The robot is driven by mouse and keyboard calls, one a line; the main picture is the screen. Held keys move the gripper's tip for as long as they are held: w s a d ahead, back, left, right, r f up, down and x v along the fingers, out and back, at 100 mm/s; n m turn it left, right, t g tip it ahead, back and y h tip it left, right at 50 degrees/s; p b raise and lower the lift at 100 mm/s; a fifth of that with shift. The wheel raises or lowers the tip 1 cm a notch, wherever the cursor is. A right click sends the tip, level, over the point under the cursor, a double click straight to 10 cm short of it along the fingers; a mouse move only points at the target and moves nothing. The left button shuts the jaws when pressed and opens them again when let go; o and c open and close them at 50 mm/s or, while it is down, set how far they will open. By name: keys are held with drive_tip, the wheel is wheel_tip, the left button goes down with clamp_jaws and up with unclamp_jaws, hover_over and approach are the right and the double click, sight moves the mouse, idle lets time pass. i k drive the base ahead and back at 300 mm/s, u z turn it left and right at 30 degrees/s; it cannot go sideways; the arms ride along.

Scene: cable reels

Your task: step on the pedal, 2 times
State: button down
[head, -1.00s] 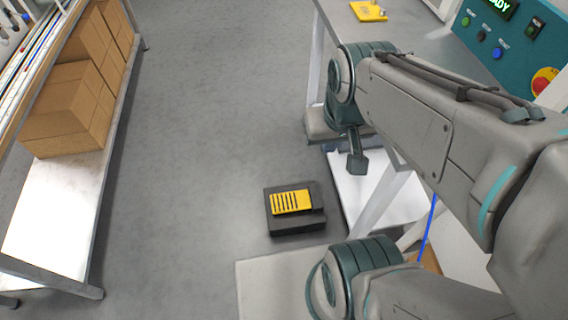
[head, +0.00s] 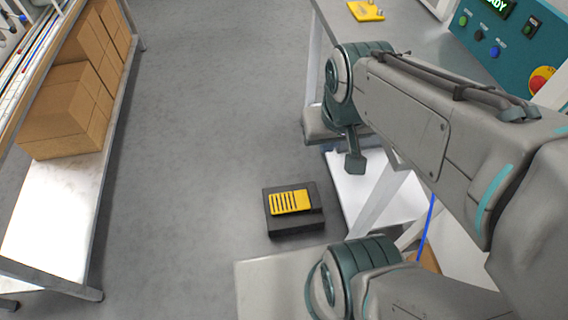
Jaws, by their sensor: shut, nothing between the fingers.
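The pedal (head: 291,202) is a dark box with a yellow, black-slotted plate on top. It sits on the grey floor near the middle of the head view. My gripper (head: 355,163) is a small dark teal end hanging below the arm's wrist, up and to the right of the pedal in the picture. It looks shut and empty. It is apart from the pedal, and its height above the floor is hard to tell. Nothing covers the pedal's yellow plate.
A shelf (head: 60,215) with cardboard boxes (head: 65,110) stands at the left. A workbench (head: 415,40) with a yellow item (head: 366,11) and a teal control panel (head: 508,50) are at upper right. A white board (head: 350,185) is right of the pedal. The floor left of the pedal is clear.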

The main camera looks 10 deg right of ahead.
sight(286, 201)
drive_tip(key=z, duration=3.85)
drive_tip(key=k, duration=1.2)
drive_tip(key=u, duration=1.6)
